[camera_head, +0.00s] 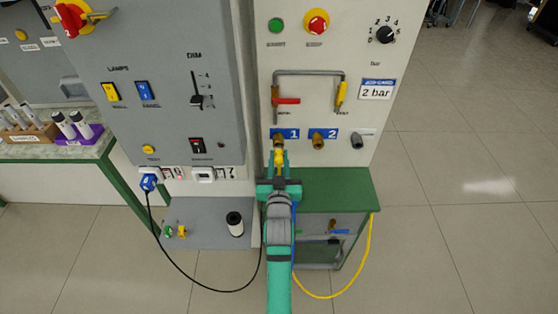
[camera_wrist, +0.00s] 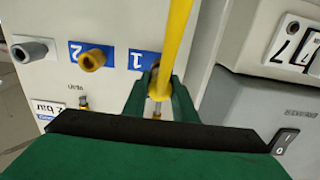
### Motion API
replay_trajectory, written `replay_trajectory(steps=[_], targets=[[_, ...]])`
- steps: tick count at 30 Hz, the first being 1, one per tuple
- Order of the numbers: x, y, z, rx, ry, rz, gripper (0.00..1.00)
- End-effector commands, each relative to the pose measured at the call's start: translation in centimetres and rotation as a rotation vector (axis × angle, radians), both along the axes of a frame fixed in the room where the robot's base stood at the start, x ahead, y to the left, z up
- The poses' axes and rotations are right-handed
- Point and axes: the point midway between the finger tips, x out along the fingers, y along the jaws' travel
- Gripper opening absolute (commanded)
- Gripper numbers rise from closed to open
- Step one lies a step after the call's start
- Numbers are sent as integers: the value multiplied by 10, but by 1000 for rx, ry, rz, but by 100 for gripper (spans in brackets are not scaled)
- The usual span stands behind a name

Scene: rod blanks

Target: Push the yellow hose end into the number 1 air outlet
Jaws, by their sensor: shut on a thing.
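The number 1 air outlet (camera_head: 278,140) is a brass fitting below a blue "1" label on the white panel. My gripper (camera_head: 279,174) is shut on the yellow hose end (camera_head: 279,158), just in front of and below that outlet in the head view. In the wrist view the yellow hose end (camera_wrist: 159,94) sits between the green fingers (camera_wrist: 158,102), and its hose runs up across the panel. It hides most of outlet 1 beside the blue label (camera_wrist: 139,62). I cannot tell whether hose end and outlet touch.
The number 2 outlet (camera_head: 318,142) is close on the right, with a grey outlet (camera_head: 355,142) beyond it. A green bench top (camera_head: 335,188) lies below. The yellow hose (camera_head: 369,245) loops down to the floor at right. A black cable (camera_head: 160,245) hangs at left.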

Motion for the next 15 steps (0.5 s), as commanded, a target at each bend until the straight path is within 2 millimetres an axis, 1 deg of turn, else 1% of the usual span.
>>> replay_trajectory(steps=[15], targets=[[11, 0, 1, 0, -1, -1, 0]])
